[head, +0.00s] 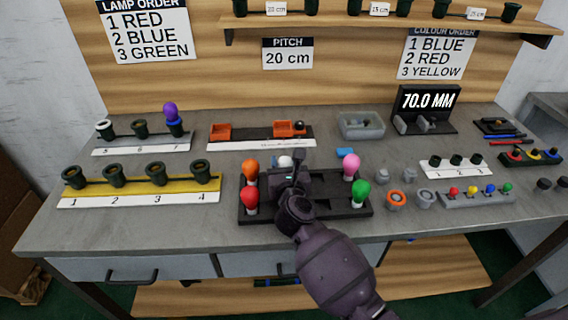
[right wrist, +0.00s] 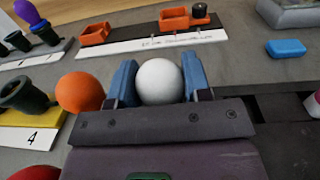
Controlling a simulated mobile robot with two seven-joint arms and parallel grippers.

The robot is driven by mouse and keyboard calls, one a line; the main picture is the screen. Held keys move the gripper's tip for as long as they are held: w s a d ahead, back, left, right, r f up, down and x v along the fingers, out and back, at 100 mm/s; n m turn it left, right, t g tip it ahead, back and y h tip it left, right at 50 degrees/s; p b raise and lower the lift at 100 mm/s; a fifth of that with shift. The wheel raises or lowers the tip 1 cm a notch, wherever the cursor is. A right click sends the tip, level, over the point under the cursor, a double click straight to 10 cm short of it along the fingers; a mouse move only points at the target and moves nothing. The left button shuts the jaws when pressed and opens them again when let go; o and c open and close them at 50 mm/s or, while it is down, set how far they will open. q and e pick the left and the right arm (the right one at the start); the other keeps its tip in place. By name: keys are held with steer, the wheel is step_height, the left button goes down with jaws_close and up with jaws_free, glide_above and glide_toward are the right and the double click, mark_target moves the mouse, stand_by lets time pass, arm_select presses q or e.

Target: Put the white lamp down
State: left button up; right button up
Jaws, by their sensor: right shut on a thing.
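The white lamp (head: 285,161) shows as a small round bulb just beyond my right gripper (head: 286,168) in the head view. In the right wrist view the white lamp (right wrist: 159,82) sits between the two blue fingers of my right gripper (right wrist: 159,76), which is shut on it. The lamp is over or in the back middle of a black lamp rack (head: 325,209). My gripper and arm hide its base, so I cannot tell whether it touches the rack. My left gripper is not in view.
The rack holds an orange lamp (head: 251,168), a red lamp (head: 250,196), a pink lamp (head: 351,163) and a green lamp (head: 360,190), close around my gripper. A yellow numbered socket strip (head: 140,190) lies left. An orange-block rail (head: 262,136) and blue block (head: 346,152) lie behind.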

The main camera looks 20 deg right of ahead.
steer(key=shift+f, duration=0.25)
steer(key=o, duration=0.9)
steer(key=shift+r, duration=0.1)
steer(key=shift+r, duration=0.2)
steer(key=shift+s, duration=0.2)
steer(key=p+v, duration=0.1)
steer(key=v, duration=1)
steer(key=shift+s+a, duration=0.15)
steer(key=shift+s, duration=0.2)
